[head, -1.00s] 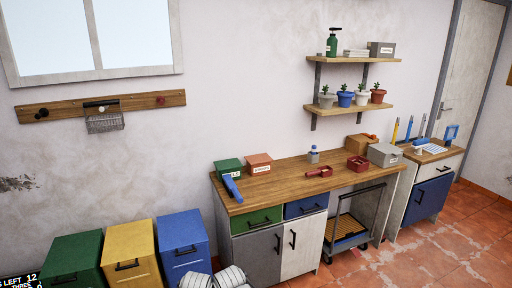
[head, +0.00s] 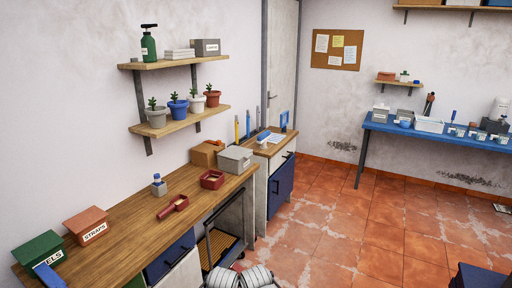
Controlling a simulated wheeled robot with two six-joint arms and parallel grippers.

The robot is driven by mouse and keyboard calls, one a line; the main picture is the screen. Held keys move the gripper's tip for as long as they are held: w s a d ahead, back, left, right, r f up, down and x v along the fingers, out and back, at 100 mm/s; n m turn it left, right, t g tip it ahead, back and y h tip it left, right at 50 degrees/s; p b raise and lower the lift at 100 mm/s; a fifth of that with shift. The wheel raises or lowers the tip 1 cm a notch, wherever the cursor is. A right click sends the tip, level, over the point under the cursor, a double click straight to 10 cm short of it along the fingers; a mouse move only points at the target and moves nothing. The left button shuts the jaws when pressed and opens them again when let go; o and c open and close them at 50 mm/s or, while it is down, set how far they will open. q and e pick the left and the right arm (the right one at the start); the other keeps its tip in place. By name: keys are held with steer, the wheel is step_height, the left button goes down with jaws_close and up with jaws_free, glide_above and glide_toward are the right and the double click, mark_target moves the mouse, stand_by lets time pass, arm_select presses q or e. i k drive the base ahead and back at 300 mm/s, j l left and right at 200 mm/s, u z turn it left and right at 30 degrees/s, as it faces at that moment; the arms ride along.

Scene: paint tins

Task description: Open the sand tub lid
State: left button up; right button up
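I cannot pick out a tub marked as sand. Several lidded boxes stand on the wooden workbench (head: 120,250): a green box (head: 38,250) with a label ending in "ELS", a terracotta box (head: 87,225) labelled "STRAPS", and a grey box (head: 235,159) whose label is too small to read. Small labelled containers also stand on the blue table (head: 435,137) at the far right, including a white tub (head: 430,124); their writing is not legible. Neither of my grippers is in view; only pale rounded parts of mine show at the bottom edge.
Two wall shelves hold a green pump bottle (head: 149,44), a grey box (head: 206,47) and potted plants (head: 178,106). A side cabinet (head: 272,180) adjoins the workbench. A cart (head: 220,243) stands under the bench. The tiled floor (head: 350,215) between bench and blue table is largely clear.

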mark_target(235, 153)
steer(key=i+l+z, duration=0.15)
steer(key=i+z, duration=0.85)
steer(key=i+u, duration=0.3)
steer(key=i, duration=0.2)
steer(key=i+l+u, duration=0.25)
steer(key=i, duration=0.25)
steer(key=i+l+u, duration=0.3)
steer(key=i, duration=0.15)
steer(key=i+l+u, duration=0.3)
steer(key=i+l, duration=0.05)
steer(key=i, duration=0.1)
